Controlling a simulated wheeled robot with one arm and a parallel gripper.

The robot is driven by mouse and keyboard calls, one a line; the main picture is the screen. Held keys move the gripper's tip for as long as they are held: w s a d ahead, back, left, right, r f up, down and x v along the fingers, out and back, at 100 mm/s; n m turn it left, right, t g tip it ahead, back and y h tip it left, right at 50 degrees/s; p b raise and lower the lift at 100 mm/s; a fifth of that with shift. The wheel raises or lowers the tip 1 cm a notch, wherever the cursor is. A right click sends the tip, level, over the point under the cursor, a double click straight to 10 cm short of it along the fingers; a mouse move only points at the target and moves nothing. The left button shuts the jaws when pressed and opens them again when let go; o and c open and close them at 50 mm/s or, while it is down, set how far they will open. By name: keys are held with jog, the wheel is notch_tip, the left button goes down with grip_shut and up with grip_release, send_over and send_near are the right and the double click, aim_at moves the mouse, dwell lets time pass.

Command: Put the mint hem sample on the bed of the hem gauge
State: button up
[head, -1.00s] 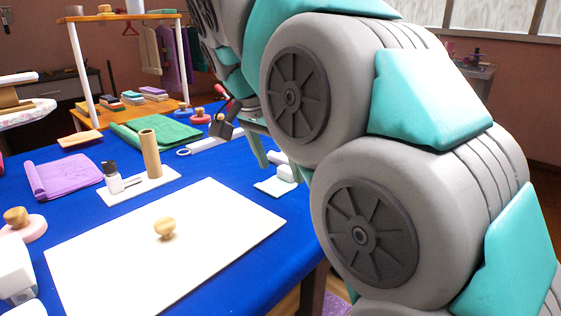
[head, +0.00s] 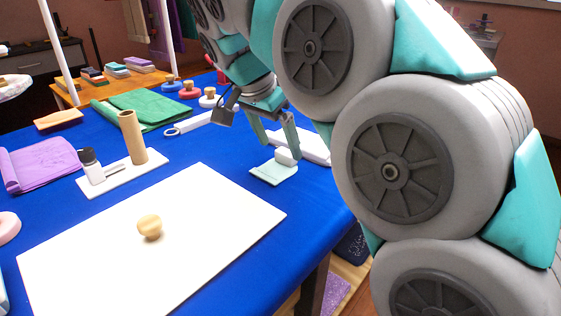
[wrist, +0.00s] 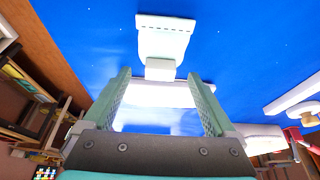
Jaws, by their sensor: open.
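A white board (head: 210,225) with a wooden knob (head: 149,226) covers the front of the table. A small tray (head: 120,177) holds a bottle and a cardboard tube. Purple cloth (head: 40,168), green cloth (head: 150,105) and several knobbed stamps lie farther left and back.

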aim_at(282, 153)
jog(key=shift+x, duration=1.6)
jog(key=shift+r, duration=0.1)
jog(key=shift+c, duration=0.2)
grip_shut()
